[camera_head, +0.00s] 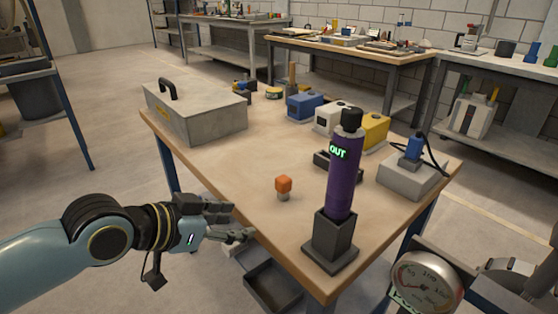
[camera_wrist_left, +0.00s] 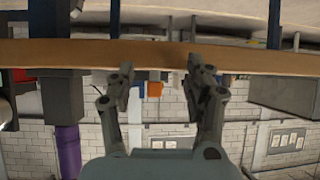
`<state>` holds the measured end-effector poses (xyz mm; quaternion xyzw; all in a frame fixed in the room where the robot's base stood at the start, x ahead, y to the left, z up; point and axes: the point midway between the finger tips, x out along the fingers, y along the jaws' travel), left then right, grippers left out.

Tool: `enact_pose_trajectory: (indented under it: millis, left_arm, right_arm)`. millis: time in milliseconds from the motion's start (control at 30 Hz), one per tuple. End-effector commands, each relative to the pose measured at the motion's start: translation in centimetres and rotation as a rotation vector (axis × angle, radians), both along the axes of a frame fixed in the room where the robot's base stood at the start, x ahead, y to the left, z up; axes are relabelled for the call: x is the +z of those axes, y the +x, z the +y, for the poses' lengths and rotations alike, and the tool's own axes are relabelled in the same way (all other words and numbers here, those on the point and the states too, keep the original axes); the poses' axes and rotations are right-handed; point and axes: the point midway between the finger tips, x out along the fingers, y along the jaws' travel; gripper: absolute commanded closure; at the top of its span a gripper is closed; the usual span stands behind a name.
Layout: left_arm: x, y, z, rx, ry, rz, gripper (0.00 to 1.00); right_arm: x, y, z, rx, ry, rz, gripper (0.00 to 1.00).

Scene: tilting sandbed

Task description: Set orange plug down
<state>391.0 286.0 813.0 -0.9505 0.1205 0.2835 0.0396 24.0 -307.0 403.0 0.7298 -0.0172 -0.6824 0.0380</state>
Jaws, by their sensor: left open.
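The orange plug (camera_head: 283,184) stands upright on the wooden table (camera_head: 225,170), its pale lower end on the tabletop near the front edge. My left gripper (camera_head: 236,222) is open and empty, in front of the table edge and to the left of the plug, apart from it. The left wrist view appears upside down; there the plug (camera_wrist_left: 155,89) shows beyond and between the two open fingers (camera_wrist_left: 161,75). My right gripper does not show.
A purple cylinder (camera_head: 342,178) marked OUT stands in a dark square holder (camera_head: 333,240) right of the plug. A grey case (camera_head: 200,115) sits at the table's left. Blue (camera_head: 304,107), white and yellow blocks stand behind. A round gauge (camera_head: 427,284) is at lower right. Bare tabletop surrounds the plug.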

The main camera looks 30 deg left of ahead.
Motion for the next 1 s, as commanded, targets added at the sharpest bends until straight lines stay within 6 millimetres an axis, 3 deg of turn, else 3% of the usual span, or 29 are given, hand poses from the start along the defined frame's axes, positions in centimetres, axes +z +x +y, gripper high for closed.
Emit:
enact_pose_trajectory:
  millis: [33,100,200,400,1000]
  left_arm:
    - [3.0,0.6,-0.5,-0.024,-0.015,-0.054,0.47]
    - [5.4,1.3,-0.8,-0.043,-0.037,-0.117,0.47]
    - [6.9,2.2,-1.1,-0.056,-0.057,-0.169,0.47]
    - [5.7,5.1,-2.1,-0.054,-0.066,-0.181,0.47]
    - [3.0,11.3,-4.0,-0.056,-0.062,-0.179,0.47]
  right_arm:
    - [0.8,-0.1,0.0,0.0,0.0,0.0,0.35]
    - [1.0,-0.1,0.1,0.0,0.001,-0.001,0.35]
    - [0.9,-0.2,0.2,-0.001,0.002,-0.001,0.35]
    - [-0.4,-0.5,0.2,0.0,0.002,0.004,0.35]
    - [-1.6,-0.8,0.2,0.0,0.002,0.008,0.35]
